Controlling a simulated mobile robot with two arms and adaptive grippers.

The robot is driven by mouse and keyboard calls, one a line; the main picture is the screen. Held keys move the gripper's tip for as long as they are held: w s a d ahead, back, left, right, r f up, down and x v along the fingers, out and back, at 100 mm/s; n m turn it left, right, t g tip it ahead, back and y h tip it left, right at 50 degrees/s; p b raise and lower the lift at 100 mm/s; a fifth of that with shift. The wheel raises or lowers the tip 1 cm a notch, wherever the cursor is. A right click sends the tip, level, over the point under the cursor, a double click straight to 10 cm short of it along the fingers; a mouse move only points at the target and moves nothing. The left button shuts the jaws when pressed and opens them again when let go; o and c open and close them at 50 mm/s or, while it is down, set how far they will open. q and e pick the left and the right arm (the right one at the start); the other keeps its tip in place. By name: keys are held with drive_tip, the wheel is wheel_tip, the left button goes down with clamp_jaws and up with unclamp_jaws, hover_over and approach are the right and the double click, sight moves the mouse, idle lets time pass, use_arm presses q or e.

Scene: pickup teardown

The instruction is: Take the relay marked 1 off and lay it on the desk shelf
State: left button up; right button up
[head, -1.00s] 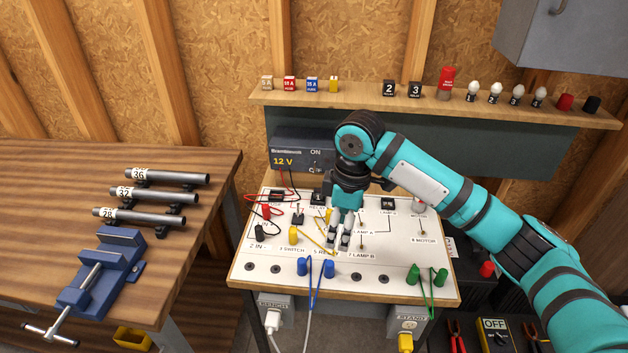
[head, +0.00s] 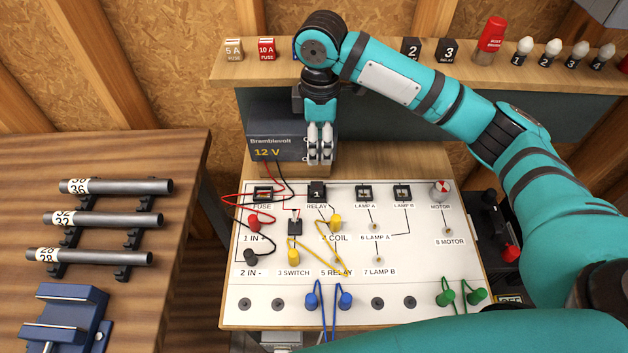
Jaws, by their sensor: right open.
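The relay marked 1 (head: 317,192) is a small black block seated in the relay socket at the top middle of the white circuit board (head: 300,283). My right gripper (head: 320,160) is open and points down, with its fingertips a little above and behind the relay in the picture, in front of the 12 V supply. It looks empty and apart from the relay. The desk shelf (head: 560,83) runs along the wall behind. Relays marked 2 (head: 411,49) and 3 (head: 448,52) stand on it. My left gripper is not in view.
The grey 12 V supply (head: 262,143) stands behind the board. Red, black and yellow leads cross the board near the relay. Fuses (head: 266,49), a red part (head: 491,37) and several bulbs (head: 524,50) occupy the shelf. A wooden bench (head: 150,190) with pipes is at left.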

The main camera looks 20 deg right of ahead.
drive_tip(key=p, duration=0.1)
approach(322, 186)
drive_tip(key=shift+a+f, duration=0.3)
wheel_tip(322, 186, down, 4)
drive_tip(key=shift+w+r+p, duration=0.1)
drive_tip(key=shift+r+p, duration=0.05)
drive_tip(key=shift+p, duration=0.15)
drive_tip(key=shift+d+f, duration=0.1)
drive_tip(key=shift+f, duration=0.2)
drive_tip(key=f, duration=0.1)
drive_tip(key=f+p, duration=0.1)
drive_tip(key=f, duration=0.1)
drive_tip(key=shift+d+f+p, duration=0.25)
drive_tip(key=shift+f+p, duration=0.05)
drive_tip(key=shift+f, duration=0.45)
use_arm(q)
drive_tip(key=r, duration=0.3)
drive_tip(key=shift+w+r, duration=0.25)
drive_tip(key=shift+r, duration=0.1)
use_arm(e)
drive_tip(key=shift+c, duration=0.2)
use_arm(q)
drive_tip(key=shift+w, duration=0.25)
use_arm(e)
drive_tip(key=c, duration=1.1)
